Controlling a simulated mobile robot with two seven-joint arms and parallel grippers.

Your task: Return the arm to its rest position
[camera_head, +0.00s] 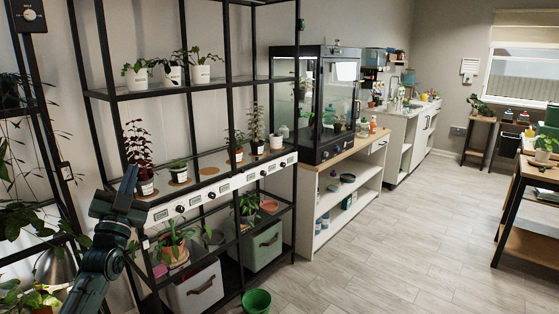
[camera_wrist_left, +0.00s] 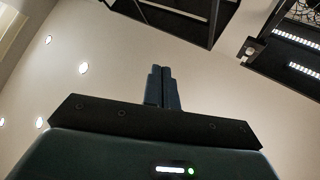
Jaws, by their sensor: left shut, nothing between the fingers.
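My left arm (camera_head: 100,262) comes up from the lower left in the head view. My left gripper (camera_head: 129,180) is raised in front of the plant rack's left end, beside a dark red plant in a white pot (camera_head: 140,160). I cannot tell from this view whether it touches that plant. In the left wrist view the two fingers (camera_wrist_left: 162,88) are together with nothing between them, and they point up towards the wall and ceiling. My right gripper is in neither view.
The black plant rack (camera_head: 190,90) holds several potted plants close to my left arm. Below are a grey bin (camera_head: 197,287) and a green bucket (camera_head: 257,302). A glass cabinet (camera_head: 338,100) stands on a white counter. The floor (camera_head: 400,240) to the right is clear.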

